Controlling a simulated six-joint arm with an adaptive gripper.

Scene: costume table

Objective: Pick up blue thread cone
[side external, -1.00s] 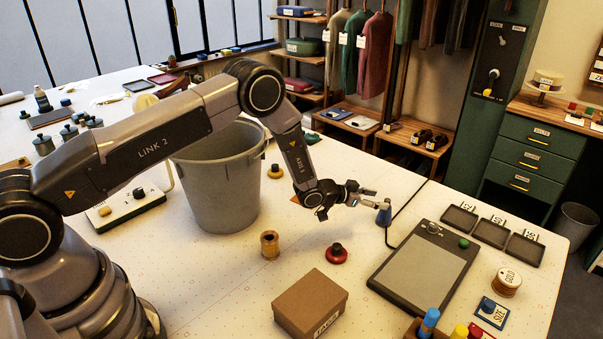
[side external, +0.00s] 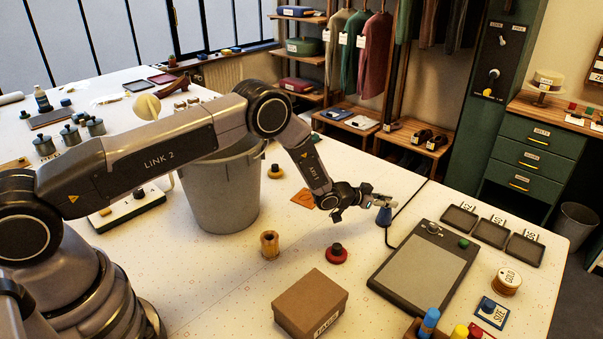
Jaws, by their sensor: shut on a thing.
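A small blue thread cone (side external: 384,217) stands upright on the white table, beyond the grey tablet's left corner. My gripper (side external: 379,201) reaches it from the left, held nearly level. Its fingers are shut around the upper part of the cone. The cone's top is partly hidden by the fingers. I cannot tell whether its base touches the table.
A grey tablet (side external: 424,268) with a black cable lies just right of the cone. A red-based knob (side external: 337,254), a wooden spool (side external: 270,244) and a cardboard box (side external: 311,305) stand nearer. A large grey bin (side external: 222,195) stands left, beneath my arm.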

